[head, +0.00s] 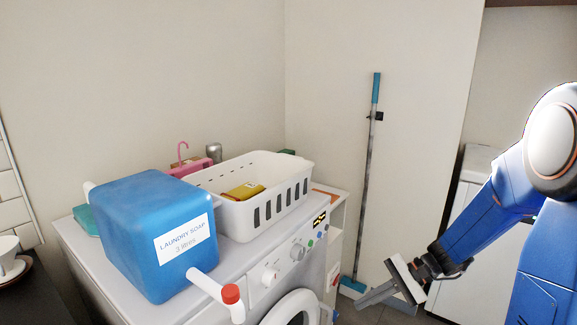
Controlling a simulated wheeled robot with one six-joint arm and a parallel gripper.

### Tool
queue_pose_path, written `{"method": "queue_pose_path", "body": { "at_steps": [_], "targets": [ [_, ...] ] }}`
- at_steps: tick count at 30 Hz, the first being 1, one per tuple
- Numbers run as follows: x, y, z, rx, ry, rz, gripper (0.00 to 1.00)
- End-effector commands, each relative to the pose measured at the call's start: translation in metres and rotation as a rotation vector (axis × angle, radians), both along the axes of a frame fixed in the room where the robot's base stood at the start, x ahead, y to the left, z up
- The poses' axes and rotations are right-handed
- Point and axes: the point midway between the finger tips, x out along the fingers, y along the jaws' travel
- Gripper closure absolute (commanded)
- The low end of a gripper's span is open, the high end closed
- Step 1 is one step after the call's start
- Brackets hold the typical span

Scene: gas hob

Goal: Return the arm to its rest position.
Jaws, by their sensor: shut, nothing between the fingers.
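My arm (487,213) is blue and comes in from the right edge, bent downward to the left. My gripper (378,297) hangs low at its end, in front of the floor and to the right of the washing machine (207,293). Its fingers are shut and hold nothing. It appears apart from the machine, though the exact gap in depth cannot be told.
A blue laundry soap container (140,215) with a red-capped spout and a white basket (262,215) stand on the machine. A mop or broom (367,180) leans on the wall behind my gripper. A white appliance (470,245) stands behind my arm.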

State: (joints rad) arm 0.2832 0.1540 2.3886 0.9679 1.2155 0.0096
Motion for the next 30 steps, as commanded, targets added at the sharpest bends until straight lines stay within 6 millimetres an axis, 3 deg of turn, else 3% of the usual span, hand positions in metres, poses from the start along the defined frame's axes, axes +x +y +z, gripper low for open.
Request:
{"method": "queue_pose_path", "body": {
  "at_steps": [13, 30],
  "targets": [
    [-0.082, -0.002, 0.046, -0.306, -0.236, 0.28, 1.0],
    [-0.16, -0.039, 0.091, -0.72, -0.567, 0.556, 1.0]
  ]
}}
